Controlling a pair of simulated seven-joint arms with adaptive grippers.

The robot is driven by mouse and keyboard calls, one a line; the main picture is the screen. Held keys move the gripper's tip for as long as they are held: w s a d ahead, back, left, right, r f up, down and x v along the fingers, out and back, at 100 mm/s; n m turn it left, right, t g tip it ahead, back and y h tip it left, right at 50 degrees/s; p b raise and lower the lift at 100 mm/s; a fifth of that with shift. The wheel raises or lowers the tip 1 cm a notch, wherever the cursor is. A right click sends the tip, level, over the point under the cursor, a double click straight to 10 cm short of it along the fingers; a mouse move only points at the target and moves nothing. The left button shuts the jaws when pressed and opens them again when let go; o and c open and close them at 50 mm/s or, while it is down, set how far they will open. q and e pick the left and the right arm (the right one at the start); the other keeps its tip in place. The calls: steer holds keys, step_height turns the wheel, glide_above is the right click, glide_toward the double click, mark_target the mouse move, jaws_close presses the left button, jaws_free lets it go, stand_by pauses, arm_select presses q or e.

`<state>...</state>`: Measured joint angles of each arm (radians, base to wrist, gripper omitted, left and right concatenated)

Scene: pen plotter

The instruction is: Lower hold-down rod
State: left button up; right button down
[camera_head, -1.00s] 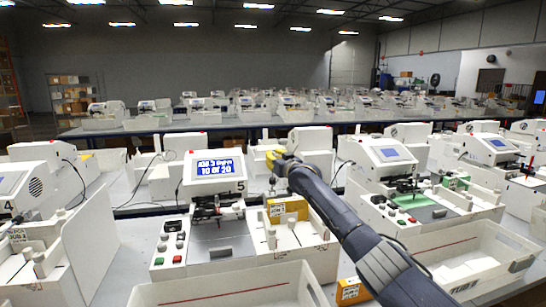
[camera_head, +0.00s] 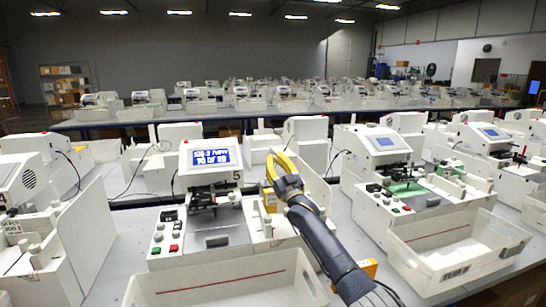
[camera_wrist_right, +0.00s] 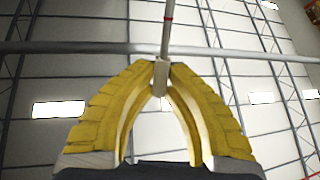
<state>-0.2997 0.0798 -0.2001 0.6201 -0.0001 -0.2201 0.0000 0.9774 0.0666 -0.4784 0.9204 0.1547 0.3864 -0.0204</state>
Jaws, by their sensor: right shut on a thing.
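The white plotter numbered 5 (camera_head: 208,180), with a lit blue screen (camera_head: 211,157), stands left of centre in the head view. My right gripper (camera_head: 273,160) is just right of its screen, yellow fingers pointing up. In the right wrist view, its two yellow fingertips (camera_wrist_right: 162,72) are closed on a small pale block at the end of a thin grey rod (camera_wrist_right: 168,28) with a red mark. I take this as the hold-down rod. In the head view the rod cannot be made out against the pale machines. My left gripper is not in view.
A white bin (camera_head: 225,283) stands in front of plotter 5. An orange box (camera_head: 368,267) lies on the table beside my right arm. Another plotter (camera_head: 377,170) stands to the right.

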steer(key=shift+s+f+t, duration=0.15)
steer(key=shift+s+t, duration=0.1)
steer(key=shift+t, duration=0.05)
stand_by(0.4)
steer(key=c, duration=1.4)
jaws_free()
steer(key=v, duration=1.2)
steer(key=shift+d, duration=0.1)
